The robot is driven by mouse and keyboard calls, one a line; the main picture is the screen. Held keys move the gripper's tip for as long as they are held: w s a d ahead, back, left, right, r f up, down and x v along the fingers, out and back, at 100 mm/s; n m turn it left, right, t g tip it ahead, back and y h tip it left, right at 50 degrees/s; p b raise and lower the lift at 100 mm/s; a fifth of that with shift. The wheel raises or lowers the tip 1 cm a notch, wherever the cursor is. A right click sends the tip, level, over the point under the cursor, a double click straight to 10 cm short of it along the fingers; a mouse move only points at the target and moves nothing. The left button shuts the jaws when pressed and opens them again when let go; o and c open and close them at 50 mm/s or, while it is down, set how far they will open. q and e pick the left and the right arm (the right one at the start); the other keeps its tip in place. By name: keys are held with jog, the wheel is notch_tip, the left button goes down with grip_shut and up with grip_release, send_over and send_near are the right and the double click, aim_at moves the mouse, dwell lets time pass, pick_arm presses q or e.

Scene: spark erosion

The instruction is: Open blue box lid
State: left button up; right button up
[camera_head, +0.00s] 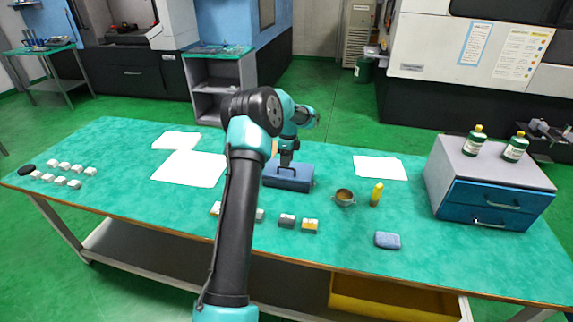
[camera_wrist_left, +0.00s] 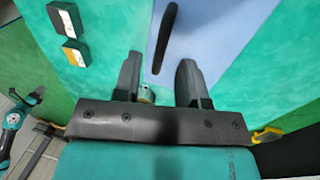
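The blue box (camera_head: 290,182) stands shut near the middle of the table, with a dark handle on its front side. My left gripper (camera_head: 287,158) is just above its lid, pointing down. In the left wrist view the fingers of the left gripper (camera_wrist_left: 160,72) are apart, with no object clamped between them. The blue lid (camera_wrist_left: 205,40) and a dark bar-shaped handle (camera_wrist_left: 164,38) lie beyond the fingertips. I cannot tell whether the fingers touch the box. A teal and dark arm part at the wrist view's left edge may be my right arm; its gripper is unclear.
Small blocks (camera_head: 310,225) stand in front of the box. A metal cup (camera_head: 345,197), a yellow cylinder (camera_head: 376,194) and a blue-grey pad (camera_head: 387,240) lie to its right. A drawer cabinet (camera_head: 480,190) with green bottles stands far right. White papers (camera_head: 380,167) lie on both sides.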

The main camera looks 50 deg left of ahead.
pick_arm(q)
jog(key=shift+s+d+f, duration=0.1)
jog(key=shift+s+f, duration=0.1)
jog(key=shift+f, duration=0.8)
grip_shut()
